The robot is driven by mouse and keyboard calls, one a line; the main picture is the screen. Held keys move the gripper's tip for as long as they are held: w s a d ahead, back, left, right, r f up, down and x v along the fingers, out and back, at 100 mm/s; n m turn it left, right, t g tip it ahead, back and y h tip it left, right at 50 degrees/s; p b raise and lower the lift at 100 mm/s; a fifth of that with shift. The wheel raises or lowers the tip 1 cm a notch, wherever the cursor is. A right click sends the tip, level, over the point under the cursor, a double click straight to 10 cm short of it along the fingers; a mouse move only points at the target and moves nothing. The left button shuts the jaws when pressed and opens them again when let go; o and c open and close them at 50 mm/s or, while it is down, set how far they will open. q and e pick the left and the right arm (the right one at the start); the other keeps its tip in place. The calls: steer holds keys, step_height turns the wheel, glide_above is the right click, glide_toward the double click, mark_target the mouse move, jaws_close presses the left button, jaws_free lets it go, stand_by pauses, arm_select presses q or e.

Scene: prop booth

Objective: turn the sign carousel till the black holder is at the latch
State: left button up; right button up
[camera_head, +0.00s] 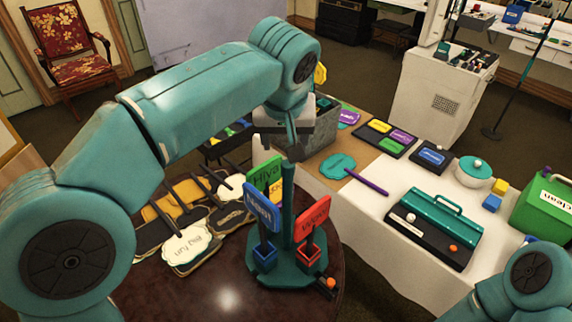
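The sign carousel (288,205) stands on a round dark table. Its teal post rises from a dark teal base. A blue holder (265,257) with a blue sign (262,212) is at its front left, and a red holder (308,252) with a red sign (312,220) at its front right. A green sign (266,177) stands behind. I cannot make out a black holder. A small black block with an orange knob (331,283), apparently the latch, sits at the base's front right, nearest the red holder. My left gripper (291,150) points down above the post; its finger gap is unclear. My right gripper is out of frame.
Paddle signs (188,247) lie left of the carousel. A white-topped table (375,215) at the right holds a teal-lidded black case (430,228), a purple-handled sign (338,167) and a white pot (473,174). The dark table's front (215,300) is clear.

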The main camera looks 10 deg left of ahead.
mark_target(288, 164)
arm_select(q)
steer(key=x, duration=0.9)
steer(key=p+x, duration=0.1)
steer(key=x, duration=0.4)
steer(key=shift+w+d+f, duration=0.2)
steer(key=shift+d+f, duration=0.1)
steer(key=shift+d, duration=0.05)
steer(key=shift+s+a+r, duration=0.1)
steer(key=shift+s+a, duration=0.1)
steer(key=shift+s, duration=0.05)
steer(key=shift+w+d, duration=0.15)
steer(key=shift+w, duration=0.1)
steer(key=c, duration=0.3)
jaws_close()
